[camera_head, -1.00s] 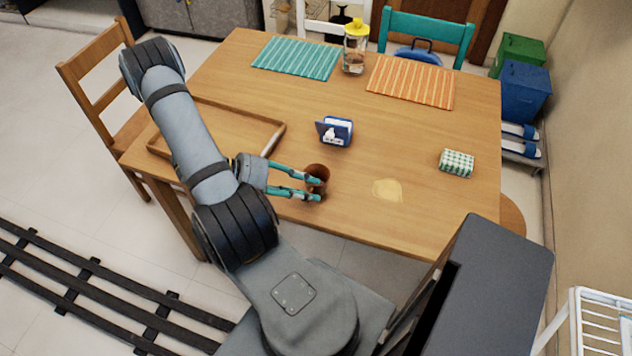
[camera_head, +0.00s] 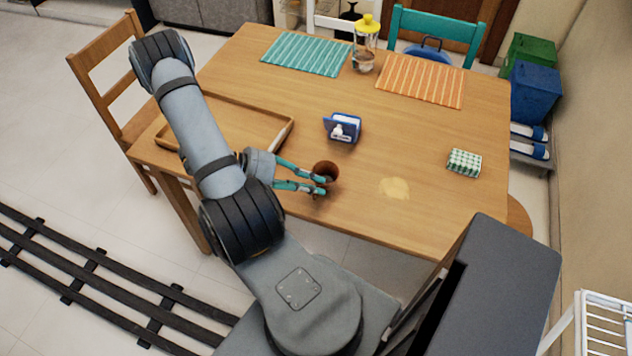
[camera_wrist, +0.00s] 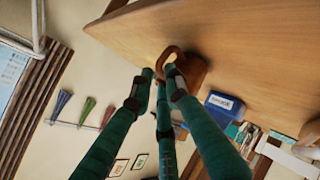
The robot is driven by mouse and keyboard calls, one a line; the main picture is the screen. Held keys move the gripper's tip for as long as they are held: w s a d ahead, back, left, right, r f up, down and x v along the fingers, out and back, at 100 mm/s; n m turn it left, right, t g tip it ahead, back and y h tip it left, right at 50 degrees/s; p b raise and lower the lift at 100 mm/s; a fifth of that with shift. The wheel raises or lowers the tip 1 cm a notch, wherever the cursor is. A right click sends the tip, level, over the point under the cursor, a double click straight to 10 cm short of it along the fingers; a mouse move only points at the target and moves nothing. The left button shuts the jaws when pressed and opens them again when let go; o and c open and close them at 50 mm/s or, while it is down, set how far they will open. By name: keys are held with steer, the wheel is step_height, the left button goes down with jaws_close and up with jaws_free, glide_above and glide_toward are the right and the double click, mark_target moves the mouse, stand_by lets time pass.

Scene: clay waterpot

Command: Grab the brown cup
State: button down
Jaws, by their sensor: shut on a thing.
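The brown cup (camera_head: 326,169) is upright near the front edge of the wooden table (camera_head: 350,218). My gripper (camera_head: 323,185) reaches it from the left, with teal fingers shut on its near side. In the wrist view the brown cup (camera_wrist: 194,70) and its looped handle lie at the fingertips of my gripper (camera_wrist: 163,80). The fingers partly cover the cup. I cannot tell whether its base still touches the table.
A wooden tray (camera_head: 284,134) lies left of the cup. A blue napkin holder (camera_head: 343,128) stands behind it. A pale patch (camera_head: 394,188) and a green checkered box (camera_head: 464,163) lie to the right. A yellow-lidded jar (camera_head: 365,45) stands at the back.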

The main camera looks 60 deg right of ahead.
steer(key=shift+r, duration=0.5)
steer(key=r, duration=0.3)
steer(key=shift+s+a+r+b, duration=0.1)
steer(key=shift+s+r+b, duration=0.05)
steer(key=shift+s+b, duration=0.25)
steer(key=s+a+r+p, duration=0.3)
steer(key=s+r+p, duration=0.3)
steer(key=s+p, duration=0.4)
steer(key=shift+r+p, duration=0.3)
steer(key=shift+p, duration=0.1)
